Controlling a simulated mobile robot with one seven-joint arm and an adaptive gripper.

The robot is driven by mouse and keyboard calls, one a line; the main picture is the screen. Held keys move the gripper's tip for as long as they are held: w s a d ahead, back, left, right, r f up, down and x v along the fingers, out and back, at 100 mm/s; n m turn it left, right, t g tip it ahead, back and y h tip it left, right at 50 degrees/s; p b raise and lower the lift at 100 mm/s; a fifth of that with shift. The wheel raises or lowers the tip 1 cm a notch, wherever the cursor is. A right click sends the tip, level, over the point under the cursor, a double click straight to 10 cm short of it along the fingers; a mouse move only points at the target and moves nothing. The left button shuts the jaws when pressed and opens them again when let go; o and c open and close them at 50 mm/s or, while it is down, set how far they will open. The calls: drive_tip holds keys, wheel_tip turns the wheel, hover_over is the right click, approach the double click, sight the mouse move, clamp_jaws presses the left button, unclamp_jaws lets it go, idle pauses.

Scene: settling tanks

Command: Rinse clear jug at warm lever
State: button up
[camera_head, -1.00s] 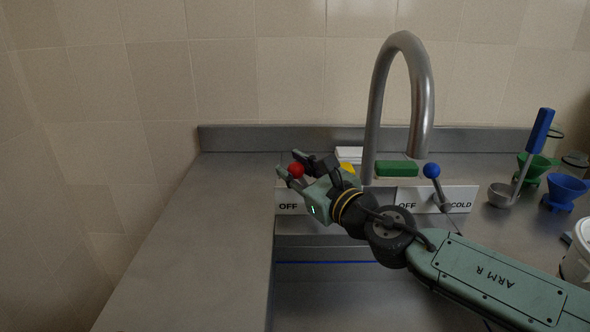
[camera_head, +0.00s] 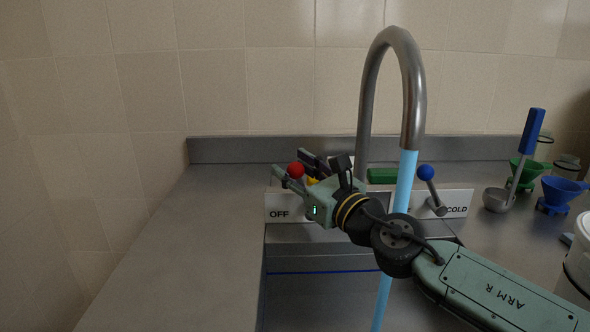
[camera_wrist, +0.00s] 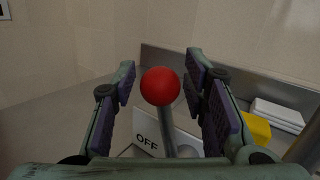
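The warm lever has a red ball knob (camera_head: 296,170) and stands at the left of the sink by an OFF plate (camera_head: 279,214). My gripper (camera_head: 301,166) is at this lever. In the wrist view the red knob (camera_wrist: 160,86) and its grey stem sit between my two fingers, with gaps on both sides, so the gripper is open. A blue stream of water (camera_head: 403,185) runs from the steel faucet (camera_head: 413,100) down into the sink (camera_head: 320,290), passing behind my arm. I cannot make out a clear jug for certain.
The cold lever with a blue knob (camera_head: 425,172) stands right of the faucet. A green block (camera_head: 381,176) lies behind. A ladle (camera_head: 528,145), a green funnel (camera_head: 530,168) and a blue funnel (camera_head: 561,190) stand at the right. A white container (camera_head: 580,262) is at the right edge. The left counter (camera_head: 180,260) is bare.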

drive_tip(key=shift+o, duration=0.4)
drive_tip(key=shift+s+d, duration=0.1)
drive_tip(key=v, duration=1.1)
drive_tip(key=shift+s+d, duration=0.2)
drive_tip(key=shift+s, duration=0.1)
drive_tip(key=shift+c, duration=0.3)
